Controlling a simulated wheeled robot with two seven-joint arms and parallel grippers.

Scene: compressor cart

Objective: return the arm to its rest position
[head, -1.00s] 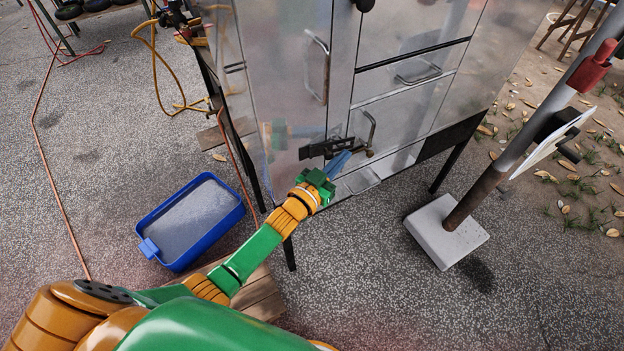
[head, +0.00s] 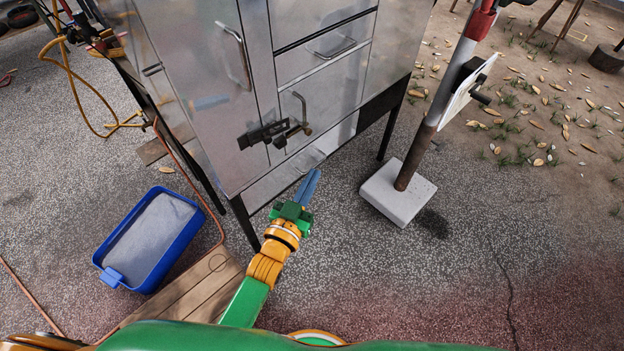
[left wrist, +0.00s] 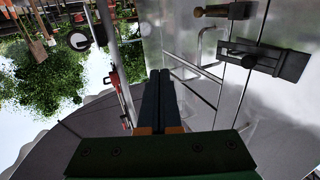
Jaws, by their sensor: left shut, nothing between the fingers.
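My left gripper (head: 306,188) is shut and empty, its blue fingers together. It is in front of the lower part of the metal cabinet (head: 205,95), below the black latch (head: 268,134) and apart from it in the head view. In the left wrist view the shut dark fingers (left wrist: 158,100) show in the middle, with the latch (left wrist: 262,60) to their upper right. My left arm reaches up from the bottom of the head view. My right gripper is not in view.
A blue tray (head: 108,277) of grey material stands on the ground at the left, beside wooden planks (head: 195,292). A post on a white block (head: 398,194) stands to the right. An orange hose (head: 190,185) runs by the cabinet legs. The ground at lower right is clear.

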